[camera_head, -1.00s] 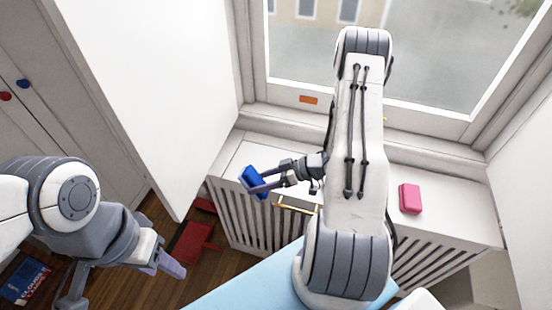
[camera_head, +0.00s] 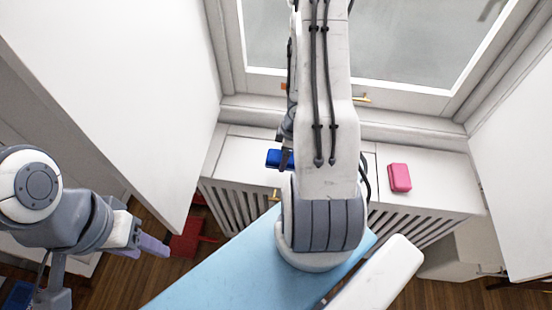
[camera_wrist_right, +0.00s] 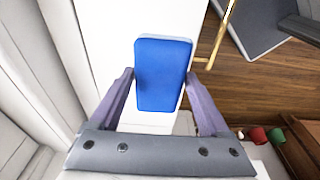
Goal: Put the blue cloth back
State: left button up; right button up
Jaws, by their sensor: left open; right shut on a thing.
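The blue cloth (camera_head: 275,158), a flat block-like piece, is over the white radiator cover under the window in the head view. My right arm hides part of it. In the right wrist view the blue cloth (camera_wrist_right: 163,75) sits between the two fingers of my right gripper (camera_wrist_right: 160,82), which is shut on it. Whether the cloth touches the white surface below it, I cannot tell. My left gripper (camera_head: 150,245) is open and empty at the lower left, above the floor and away from the cloth.
A pink block (camera_head: 400,178) lies on the radiator cover (camera_head: 440,185) to the right of my right arm. An orange item (camera_head: 362,99) is at the window frame. A red object (camera_head: 187,240) is on the wooden floor at left. White panels flank the window.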

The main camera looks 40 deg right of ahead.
aim_at(278, 149)
jog(key=w+f, duration=0.1)
jog(key=w+f+p, duration=0.1)
jog(key=w, duration=0.1)
jog(key=shift+w, duration=0.25)
jog(key=shift+w+f, duration=0.1)
jog(key=shift+f, duration=0.15)
notch_tip(278, 149, down, 4)
jog(key=b, duration=0.3)
jog(key=shift+b, duration=0.35)
jog(key=shift+r, duration=0.1)
jog(key=o, duration=1)
jog(key=shift+r, duration=0.1)
